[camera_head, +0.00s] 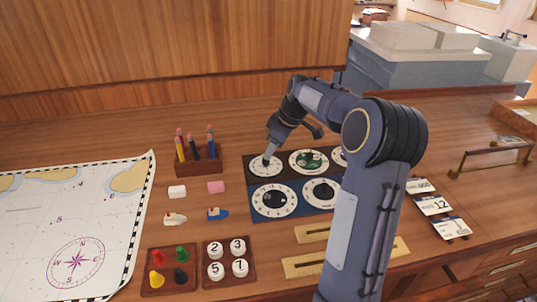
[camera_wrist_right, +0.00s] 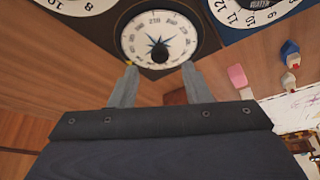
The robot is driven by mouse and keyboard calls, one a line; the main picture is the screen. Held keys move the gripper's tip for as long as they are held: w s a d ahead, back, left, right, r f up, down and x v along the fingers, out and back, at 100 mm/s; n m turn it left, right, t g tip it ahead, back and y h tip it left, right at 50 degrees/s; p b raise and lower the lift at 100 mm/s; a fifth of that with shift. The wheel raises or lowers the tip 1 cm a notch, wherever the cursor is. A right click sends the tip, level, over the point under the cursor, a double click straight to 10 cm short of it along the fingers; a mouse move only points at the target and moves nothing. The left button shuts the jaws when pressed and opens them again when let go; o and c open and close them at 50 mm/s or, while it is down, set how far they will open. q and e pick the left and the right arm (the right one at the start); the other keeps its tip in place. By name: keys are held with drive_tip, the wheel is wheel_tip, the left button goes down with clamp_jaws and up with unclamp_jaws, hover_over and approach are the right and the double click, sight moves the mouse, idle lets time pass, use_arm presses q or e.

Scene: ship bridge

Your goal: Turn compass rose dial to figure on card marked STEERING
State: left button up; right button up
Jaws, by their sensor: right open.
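The compass rose dial (camera_head: 259,171) is a round white dial at the top left of the dial board. In the right wrist view the dial (camera_wrist_right: 134,39) shows a dark blue-green star, a black centre knob and figures around the rim. My right gripper (camera_head: 268,154) is over this dial, pointing down. In the wrist view its two fingers (camera_wrist_right: 160,74) are apart and empty, just short of the knob. Three cards lie at the right: a far one (camera_head: 420,185), a middle one reading 12 (camera_head: 432,205) and a near one (camera_head: 451,229). I cannot read which says STEERING. My left gripper is out of view.
A green-centred dial (camera_head: 309,152) and two dials on blue (camera_head: 273,213) (camera_head: 321,204) adjoin it. A pencil block (camera_head: 200,166), erasers, small boats, peg trays (camera_head: 171,289) and a chart (camera_head: 100,215) lie left. My right arm hides part of the board.

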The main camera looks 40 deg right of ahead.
sight(266, 162)
drive_tip(key=shift+x, duration=1.9)
clamp_jaws()
